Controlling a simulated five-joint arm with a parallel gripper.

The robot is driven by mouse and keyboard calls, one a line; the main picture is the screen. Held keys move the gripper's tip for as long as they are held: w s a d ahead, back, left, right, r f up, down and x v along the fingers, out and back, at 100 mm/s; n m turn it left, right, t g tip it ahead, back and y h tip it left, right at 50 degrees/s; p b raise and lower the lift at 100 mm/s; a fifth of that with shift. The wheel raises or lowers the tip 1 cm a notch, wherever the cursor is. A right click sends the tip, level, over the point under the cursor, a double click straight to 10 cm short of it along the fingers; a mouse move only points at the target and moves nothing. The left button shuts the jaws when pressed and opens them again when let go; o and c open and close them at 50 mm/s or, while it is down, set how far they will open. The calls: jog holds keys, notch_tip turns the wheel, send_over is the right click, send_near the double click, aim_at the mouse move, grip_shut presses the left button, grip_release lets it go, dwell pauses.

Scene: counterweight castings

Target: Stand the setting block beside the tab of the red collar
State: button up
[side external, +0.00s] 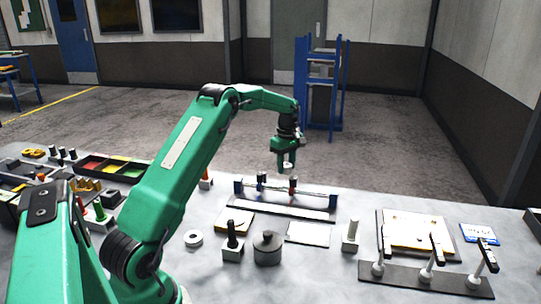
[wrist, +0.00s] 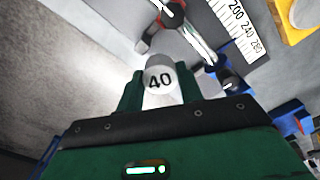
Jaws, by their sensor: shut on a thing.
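My gripper (side external: 286,167) is shut on a pale cylindrical block marked 40, the setting block (wrist: 160,79), seen end-on between the fingers in the wrist view. In the side view it hangs above the rod (side external: 278,187), near the red collar (side external: 293,184). The red collar also shows on the rod at the top of the wrist view (wrist: 172,12), apart from the block. A collar with blue on it (side external: 261,180) sits farther left on the rod. The block's lower end and the exact gap to the tab are hard to tell.
Blue end supports (side external: 238,186) hold the rod, with a numbered scale strip (wrist: 236,22) alongside. A grey cylinder (side external: 267,249), a black-knobbed block (side external: 232,243) and a white post (side external: 350,233) stand in front. Several black-handled clamps (side external: 425,270) stand at right.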

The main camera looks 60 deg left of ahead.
jog(key=shift+f, duration=2.75)
jog(key=shift+f, duration=0.7)
jog(key=o, duration=1)
jog(key=shift+f, duration=0.1)
jog(key=shift+r, duration=3.55)
